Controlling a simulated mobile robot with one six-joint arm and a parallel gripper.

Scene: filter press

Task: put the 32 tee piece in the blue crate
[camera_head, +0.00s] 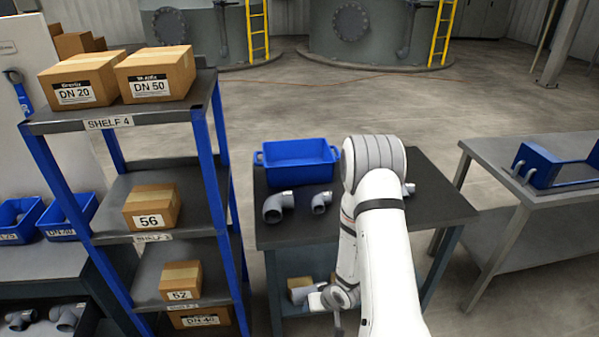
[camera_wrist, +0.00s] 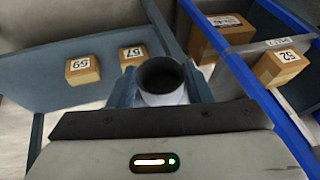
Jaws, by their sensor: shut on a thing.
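My gripper (camera_wrist: 162,95) is shut on a grey pipe fitting (camera_wrist: 162,98). Its round, dark open end faces up between the two fingers in the wrist view. The rest of it is hidden, and I cannot read its size or confirm that it is a tee. In the head view my gripper (camera_head: 335,300) hangs low in front of the dark table, below its top. The blue crate (camera_head: 303,175) stands upright at the back left of the table top and looks empty inside.
On the dark table (camera_head: 290,235) lie a large grey elbow (camera_head: 278,206), a smaller fitting (camera_head: 321,202) and one partly hidden by my arm (camera_head: 409,188). Small boxes (camera_head: 300,287) sit on its lower shelf. A blue-posted rack (camera_head: 215,165) stands close on the left.

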